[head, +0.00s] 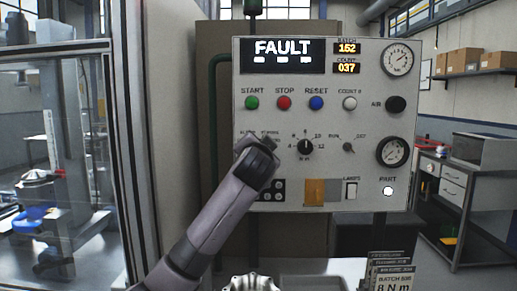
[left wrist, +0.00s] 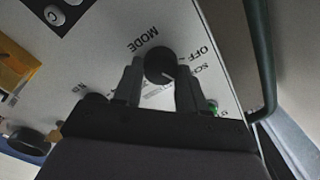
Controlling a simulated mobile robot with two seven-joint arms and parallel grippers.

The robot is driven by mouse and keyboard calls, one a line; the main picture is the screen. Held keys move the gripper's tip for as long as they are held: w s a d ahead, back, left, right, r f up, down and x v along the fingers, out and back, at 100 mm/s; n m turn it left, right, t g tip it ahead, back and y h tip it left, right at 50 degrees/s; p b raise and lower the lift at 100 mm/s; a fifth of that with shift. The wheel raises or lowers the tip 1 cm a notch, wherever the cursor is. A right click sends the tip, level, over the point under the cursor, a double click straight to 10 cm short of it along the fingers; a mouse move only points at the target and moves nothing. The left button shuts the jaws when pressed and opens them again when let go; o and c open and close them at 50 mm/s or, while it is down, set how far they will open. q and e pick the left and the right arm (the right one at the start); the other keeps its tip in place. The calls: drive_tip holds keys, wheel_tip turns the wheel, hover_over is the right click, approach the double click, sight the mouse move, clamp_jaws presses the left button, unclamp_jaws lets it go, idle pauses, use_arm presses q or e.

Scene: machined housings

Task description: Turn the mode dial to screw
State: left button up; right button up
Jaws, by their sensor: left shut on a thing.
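The black mode dial (left wrist: 158,60) sits on the white control panel (head: 330,170), with MODE lettering beside it in the left wrist view. OFF and a partly covered label starting SC are to its right there. A pale pointer mark shows on the dial toward the lower right, but I cannot tell exactly which label it meets. My left gripper (left wrist: 159,72) is shut on the dial, one finger on each side. In the head view my left gripper (head: 268,145) reaches the panel's left part and hides the dial. My right gripper is not in view.
The panel display (head: 283,54) reads FAULT. Green START (head: 251,102), red STOP (head: 284,102) and blue RESET (head: 316,102) buttons are above my gripper. Another black dial (head: 306,147) is close to its right. Black sockets (head: 271,190) lie below. A glass-sided enclosure (head: 60,150) stands left.

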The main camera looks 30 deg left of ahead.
use_arm(q)
drive_tip(key=shift+f, duration=0.1)
drive_tip(key=o, duration=1)
drive_tip(key=shift+b+v, duration=1)
drive_tip(key=shift+v, duration=2.6)
